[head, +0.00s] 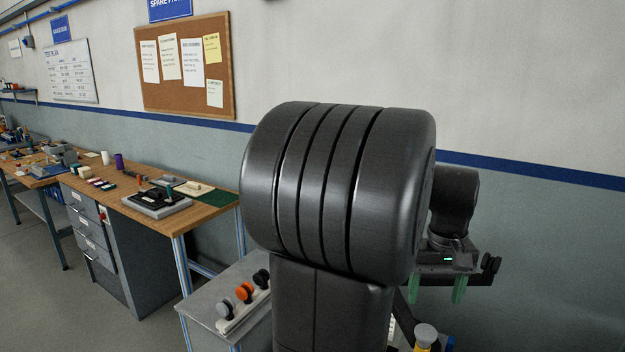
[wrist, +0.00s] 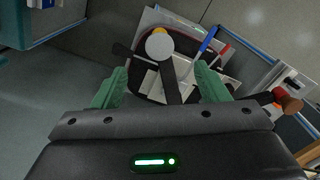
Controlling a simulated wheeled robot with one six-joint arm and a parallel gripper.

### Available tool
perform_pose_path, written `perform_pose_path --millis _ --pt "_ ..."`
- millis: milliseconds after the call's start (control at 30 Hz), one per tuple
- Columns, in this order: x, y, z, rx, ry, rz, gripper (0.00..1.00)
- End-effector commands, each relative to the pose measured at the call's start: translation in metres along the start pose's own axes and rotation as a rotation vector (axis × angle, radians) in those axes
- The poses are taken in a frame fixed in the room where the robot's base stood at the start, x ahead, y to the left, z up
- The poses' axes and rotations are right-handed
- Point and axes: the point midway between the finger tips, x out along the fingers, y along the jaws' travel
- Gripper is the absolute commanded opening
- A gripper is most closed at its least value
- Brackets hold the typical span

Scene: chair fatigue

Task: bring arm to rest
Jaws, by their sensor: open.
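My gripper (head: 437,290) hangs at the right in the head view, beyond my large dark arm link that fills the middle. Its two green fingers point down. In the wrist view my gripper (wrist: 160,72) shows its green fingers wide apart, with nothing held between them. Below and beyond the fingers is a dark object with a round white knob (wrist: 159,45) on it; I cannot tell how far below it is. My arm is raised and bent, and it hides part of the scene behind it.
A wooden workbench (head: 133,204) with tools stands at the left. A small grey bench (head: 205,302) with several knobs (head: 246,292) is close by at lower centre. A white-topped yellow item (head: 425,334) stands below my gripper. The floor (head: 40,290) at left is clear.

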Motion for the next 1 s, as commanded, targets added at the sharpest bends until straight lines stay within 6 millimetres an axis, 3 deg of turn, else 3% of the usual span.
perform_pose_path --millis 567,633,800,833,900,1000 --pt "0.114 0.000 0.000 0.000 -0.001 0.000 0.68" --pt "0.093 0.001 -0.001 0.000 0.005 0.003 0.68" --pt "0.069 0.001 -0.001 0.000 0.004 0.002 0.68" --pt "0.080 0.000 -0.001 0.000 0.004 0.002 0.68" --pt "0.060 0.000 -0.001 0.000 0.004 0.002 0.68" --pt "0.045 0.000 -0.001 0.000 0.004 0.002 0.68"
